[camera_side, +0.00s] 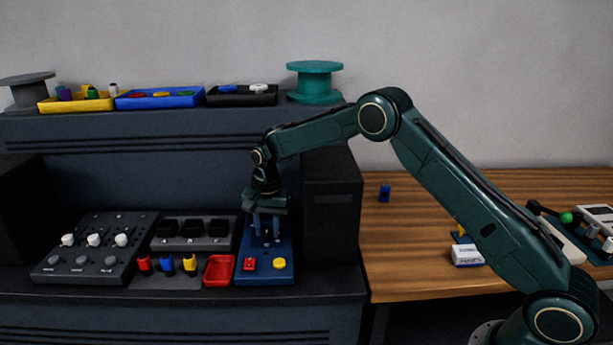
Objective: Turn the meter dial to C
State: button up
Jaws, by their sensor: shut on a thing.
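A blue meter panel (265,277) stands on the dark bench shelf, with a red switch (249,264) and a yellow button (279,263) on its lower part. My gripper (266,231) points down over the upper part of this panel. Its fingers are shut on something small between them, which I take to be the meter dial. The dial is mostly hidden by the fingers, and I cannot read its letters or its pointer at this size.
A dark panel with white knobs (93,240) stands at the left. Dark sockets (193,229), coloured plugs (168,264) and a red tray (219,270) sit left of the blue panel. A dark box (332,208) stands to its right. Parts trays (160,98) line the upper shelf.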

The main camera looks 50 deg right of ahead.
aim_at(270, 228)
jog(key=shift+w+r, duration=0.1)
jog(key=shift+r, duration=0.05)
jog(key=o, duration=1)
jog(key=shift+s+d+r, duration=0.1)
jog(key=shift+s+r, duration=0.05)
jog(key=shift+r, duration=3.3)
jog(key=shift+s+d+r, duration=0.1)
jog(key=shift+s+r, duration=0.05)
jog(key=shift+r, duration=3.25)
